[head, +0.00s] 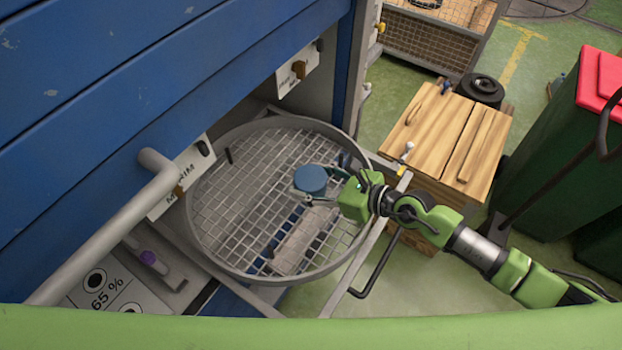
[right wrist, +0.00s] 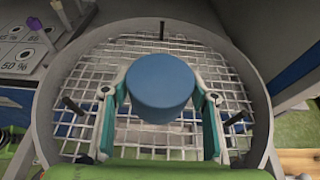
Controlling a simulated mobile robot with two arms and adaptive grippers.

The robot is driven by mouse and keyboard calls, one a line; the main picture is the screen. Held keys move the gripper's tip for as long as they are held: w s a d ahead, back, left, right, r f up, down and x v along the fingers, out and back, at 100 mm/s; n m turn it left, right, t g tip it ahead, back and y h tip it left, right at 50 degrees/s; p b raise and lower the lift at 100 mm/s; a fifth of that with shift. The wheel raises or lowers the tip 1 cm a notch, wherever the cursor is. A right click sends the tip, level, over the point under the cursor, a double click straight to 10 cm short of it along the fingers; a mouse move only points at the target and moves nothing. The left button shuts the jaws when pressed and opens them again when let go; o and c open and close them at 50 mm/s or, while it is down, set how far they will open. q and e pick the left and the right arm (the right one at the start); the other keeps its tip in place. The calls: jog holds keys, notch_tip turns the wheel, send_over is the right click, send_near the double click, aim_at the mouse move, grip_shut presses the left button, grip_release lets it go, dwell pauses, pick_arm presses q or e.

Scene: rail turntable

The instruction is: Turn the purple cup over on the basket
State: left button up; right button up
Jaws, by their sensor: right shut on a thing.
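A blue, short round cup-like piece (head: 311,180) is between the fingers of my right gripper (head: 318,192), over the round grey wire basket (head: 222,241). Its flat closed face points up in the head view; an open side is not visible. In the right wrist view the blue piece (right wrist: 161,85) sits between both fingertips, with the basket rim (right wrist: 262,105) around and behind it. Its height above the mesh is hard to tell. My left gripper is not in view.
A blue slatted wall (head: 140,80) and a grey pipe (head: 105,235) border the basket on the left. A wooden crate (head: 440,130) stands to the right, with a dark green bin with a red lid (head: 603,78) beyond. Short dark pegs stand inside the basket's rim.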

jog(key=b, duration=0.7)
send_over(311, 210)
notch_tip(311, 210, down, 8)
jog(key=shift+r, duration=0.25)
jog(key=shift+f+b, duration=0.55)
jog(key=shift+f, duration=0.3)
jog(key=shift+f+b, duration=0.4)
jog(key=shift+f, duration=0.05)
jog(key=o, duration=1.4)
jog(key=v, duration=1.2)
